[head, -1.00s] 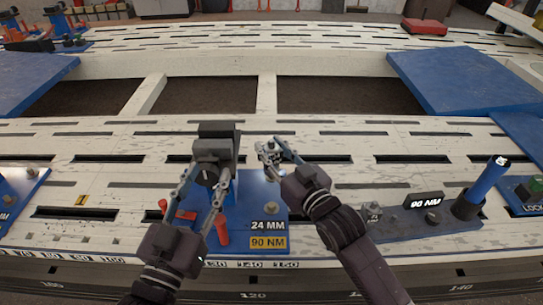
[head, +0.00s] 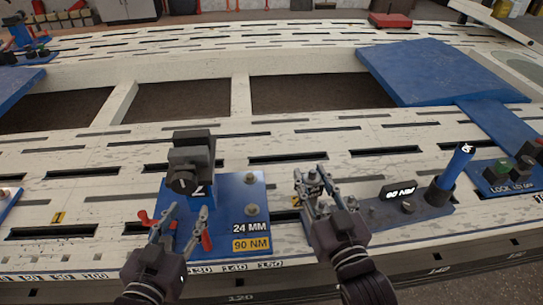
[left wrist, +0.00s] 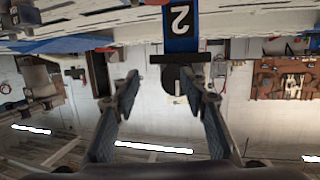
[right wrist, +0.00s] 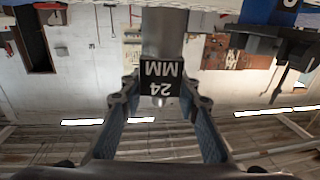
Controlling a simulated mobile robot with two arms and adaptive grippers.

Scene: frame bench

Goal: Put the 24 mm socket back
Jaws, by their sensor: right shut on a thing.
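My right gripper (head: 312,190) is shut on the 24 mm socket (right wrist: 162,75), a grey cylinder with a black "24 MM" label in the right wrist view. In the head view it is at the left end of a dark grey rack (head: 436,213); the fingers partly hide the socket, and I cannot tell if it touches the rack. My left gripper (head: 187,217) is open and empty, in front of a dark block (head: 192,160) on a blue post. That numbered post also shows in the left wrist view (left wrist: 180,28).
A blue plate (head: 228,190) with bolts and "24 MM" and "90 NM" labels carries the post and red handles. The rack also holds a blue cylinder (head: 457,165) in a black holder and a black sign (head: 399,190). A control box (head: 508,178) stands at right.

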